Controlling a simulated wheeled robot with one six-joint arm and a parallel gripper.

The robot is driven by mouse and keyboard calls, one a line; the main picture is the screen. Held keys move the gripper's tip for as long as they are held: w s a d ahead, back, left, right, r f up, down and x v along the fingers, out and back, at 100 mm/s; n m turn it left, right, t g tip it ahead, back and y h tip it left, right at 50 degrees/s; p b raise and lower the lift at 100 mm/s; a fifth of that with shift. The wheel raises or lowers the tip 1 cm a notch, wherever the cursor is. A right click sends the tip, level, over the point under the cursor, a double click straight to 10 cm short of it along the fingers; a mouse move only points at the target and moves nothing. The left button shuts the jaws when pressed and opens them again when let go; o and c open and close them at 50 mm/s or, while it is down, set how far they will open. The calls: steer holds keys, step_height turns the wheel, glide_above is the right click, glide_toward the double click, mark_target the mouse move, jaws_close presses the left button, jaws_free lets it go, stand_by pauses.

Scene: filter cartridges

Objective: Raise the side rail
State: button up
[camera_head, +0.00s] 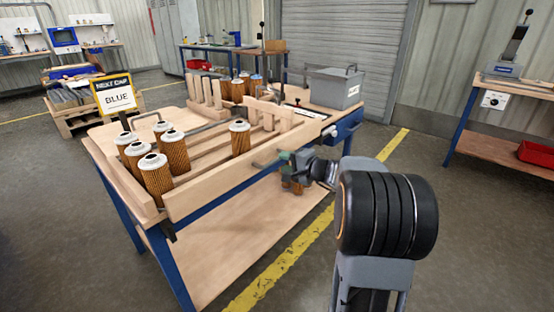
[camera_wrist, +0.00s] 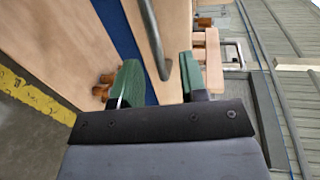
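The side rail (camera_head: 215,182) is a long pale wooden board along the near long edge of the workbench. I cannot tell from these views whether it is latched. My gripper (camera_head: 284,161) is beside the rail's outer face, toward its right end. In the wrist view the green fingers of my gripper (camera_wrist: 164,84) are open. A bent grey metal bar (camera_wrist: 153,40), seemingly the rail's handle, reaches down between them, with visible gaps to both fingers.
Several orange-brown filter cartridges (camera_head: 174,152) with pale caps stand on the bench behind the rail. A sign (camera_head: 115,95) reads "NEXT CAP BLUE". A grey bin (camera_head: 331,88) sits at the bench's far right. The bench's lower shelf (camera_head: 235,257) is below.

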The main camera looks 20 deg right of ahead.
steer(key=p+v, duration=0.1)
steer(key=v, duration=0.7)
steer(key=shift+s, duration=0.25)
steer(key=shift+d+r, duration=0.1)
steer(key=shift+d, duration=0.05)
steer(key=s+a+r+n+g+p, duration=0.4)
steer(key=s+a+r+g+p, duration=0.15)
steer(key=a+p, duration=0.35)
steer(key=s+a+r+n+g+p, duration=0.3)
steer(key=s+a+r+g+p, duration=0.1)
steer(key=a+r+p, duration=0.4)
steer(key=s+a+r+n+g+h+p, duration=0.1)
steer(key=s+r+n+h+p, duration=0.5)
steer(key=p, duration=0.8)
steer(key=s+v, duration=0.1)
steer(key=v, duration=0.3)
steer(key=shift+a, duration=0.15)
